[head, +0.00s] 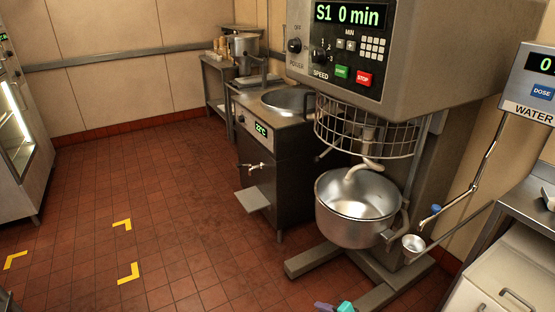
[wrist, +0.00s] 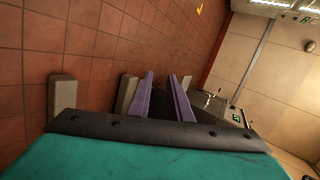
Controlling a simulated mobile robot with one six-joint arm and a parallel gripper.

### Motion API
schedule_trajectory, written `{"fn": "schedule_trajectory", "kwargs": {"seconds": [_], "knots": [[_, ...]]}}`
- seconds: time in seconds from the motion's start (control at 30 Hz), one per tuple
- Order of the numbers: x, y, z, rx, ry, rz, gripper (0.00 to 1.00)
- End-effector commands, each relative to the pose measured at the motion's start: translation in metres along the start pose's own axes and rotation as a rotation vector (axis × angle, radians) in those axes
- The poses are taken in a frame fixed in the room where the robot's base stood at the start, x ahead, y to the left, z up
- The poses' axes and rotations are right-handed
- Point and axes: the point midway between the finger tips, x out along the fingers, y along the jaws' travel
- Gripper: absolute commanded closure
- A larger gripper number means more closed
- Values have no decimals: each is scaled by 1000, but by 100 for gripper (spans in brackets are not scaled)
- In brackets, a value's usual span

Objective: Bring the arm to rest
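My gripper (head: 335,307) shows only as a small purple and teal piece at the bottom edge of the head view, low in front of the mixer's base. In the wrist view its two purple fingers (wrist: 162,76) stand a little apart with a narrow empty gap between them. The teal body of the gripper fills the bottom of that view. Nothing is held. The rest of my arm is hidden from the head view.
The mixer's steel bowl (head: 357,208) sits above floor-level legs (head: 312,260) close to my gripper. A water doser (head: 532,85) and a cabinet (head: 500,285) stand at right. Tiled floor (head: 180,240) with yellow corner marks (head: 128,273) is clear at left.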

Motion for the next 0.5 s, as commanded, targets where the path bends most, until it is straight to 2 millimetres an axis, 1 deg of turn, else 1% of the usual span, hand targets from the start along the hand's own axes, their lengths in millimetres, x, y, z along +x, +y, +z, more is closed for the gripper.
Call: {"fn": "schedule_trajectory", "kwargs": {"seconds": [0.03,0.13,0.23,0.3,0.4,0.5], "knots": [[8,2,21,-33,-55,24,82],[20,11,60,-98,-162,78,82],[26,24,99,-164,-271,139,82],[28,35,123,-210,-343,185,82],[26,52,154,-273,-442,254,82],[19,71,179,-331,-533,327,82]]}}
